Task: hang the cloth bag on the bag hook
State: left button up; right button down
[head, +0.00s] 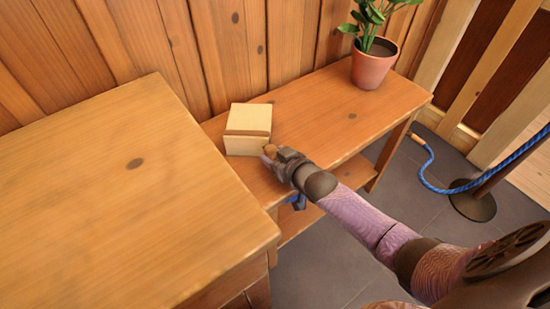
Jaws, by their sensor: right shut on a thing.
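My right gripper (271,154) is at the right front corner of a cream box with a brown band, over the low bench. It is shut on a small tan piece at its fingertips; I cannot tell what this piece belongs to, or whether it touches the box. A small blue patch (297,202) shows below the gripper, by the bench's front edge, mostly hidden; I cannot tell whether it is part of the cloth bag. I cannot make out a cloth bag or a bag hook for certain. My left gripper is not in view.
The cream box (248,120) stands on the low bench (310,105). A potted plant (373,65) stands at its far end. A higher wooden table (120,200) fills the left. A plank wall is behind. A blue rope (440,188) hangs by a dark post base (473,203) at right.

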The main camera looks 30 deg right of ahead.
jog(key=shift+c, duration=0.4)
grip_release()
